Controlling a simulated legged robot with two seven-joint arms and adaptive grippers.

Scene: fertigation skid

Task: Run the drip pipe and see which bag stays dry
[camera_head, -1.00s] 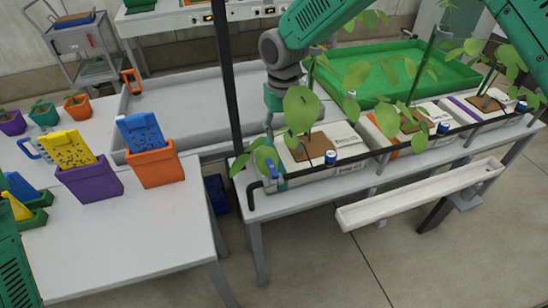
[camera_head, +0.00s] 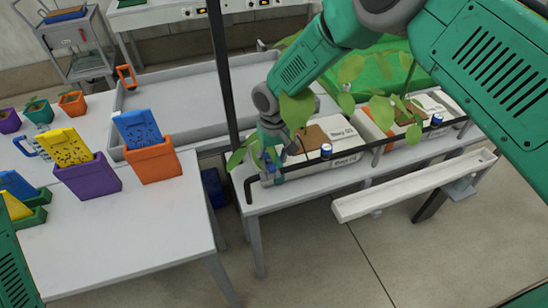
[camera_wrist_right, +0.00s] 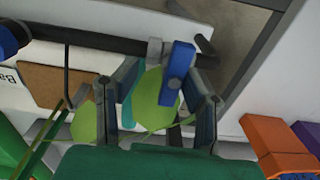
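The black drip pipe (camera_head: 375,154) runs along the front of the white grow bags (camera_head: 347,161), which hold leafy plants. Blue-topped fittings (camera_head: 326,151) sit along the pipe. A blue valve handle (camera_wrist_right: 177,73) is at the pipe's near-left end, partly hidden by my gripper and leaves in the head view. My right gripper (camera_head: 273,162) is down at that end. In the right wrist view its fingers (camera_wrist_right: 164,98) are apart, with the blue handle and a green leaf showing between them; contact cannot be told. My left gripper is out of view.
A white gutter (camera_head: 415,186) stands in front of the bag bench. The left table (camera_head: 130,235) holds purple (camera_head: 88,178) and orange (camera_head: 153,162) pots with yellow and blue cards. A dark upright post (camera_head: 223,75) stands between the tables. Leaves crowd the gripper.

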